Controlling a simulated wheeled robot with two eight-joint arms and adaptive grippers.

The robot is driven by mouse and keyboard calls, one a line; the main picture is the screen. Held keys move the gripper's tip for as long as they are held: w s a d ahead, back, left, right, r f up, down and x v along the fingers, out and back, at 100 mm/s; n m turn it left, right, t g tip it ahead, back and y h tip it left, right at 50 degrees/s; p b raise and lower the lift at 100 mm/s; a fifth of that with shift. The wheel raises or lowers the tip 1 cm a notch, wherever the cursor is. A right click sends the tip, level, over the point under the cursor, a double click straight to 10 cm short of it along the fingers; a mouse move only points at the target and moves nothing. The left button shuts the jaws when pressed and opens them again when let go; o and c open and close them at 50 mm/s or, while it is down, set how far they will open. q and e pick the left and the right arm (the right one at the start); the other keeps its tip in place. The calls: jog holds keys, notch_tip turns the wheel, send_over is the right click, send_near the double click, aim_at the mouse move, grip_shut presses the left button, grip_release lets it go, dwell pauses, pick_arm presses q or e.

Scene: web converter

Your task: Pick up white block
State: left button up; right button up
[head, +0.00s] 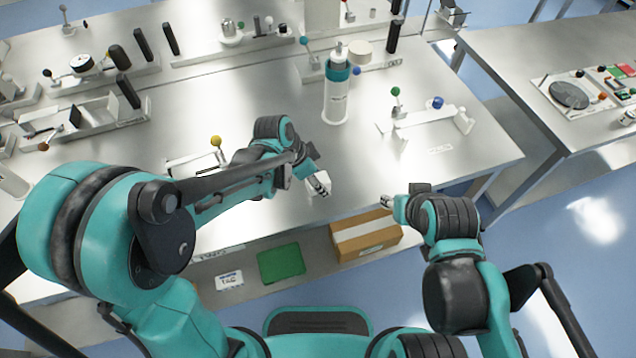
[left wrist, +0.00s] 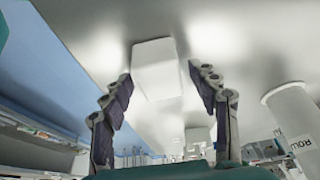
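The white block (head: 319,184) sits on the steel table just off the end of my left arm in the head view. It also shows in the left wrist view (left wrist: 156,70), in line with the gap between the fingers of my left gripper (left wrist: 160,84). The fingers are spread on either side, with a clear gap on the right and a very narrow one on the left. In the head view the left gripper (head: 304,168) is small and partly hidden by its own arm. My right arm's end (head: 394,203) is over the table's front edge; its fingers cannot be made out.
A white and teal bottle (head: 338,92) stands behind the block. A white fixture with coloured knobs (head: 428,120) is at the right. A cardboard box (head: 366,236) and a green pad (head: 281,263) lie on a lower level in front. Table around the block is clear.

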pick_arm(q)
jog(key=c, duration=1)
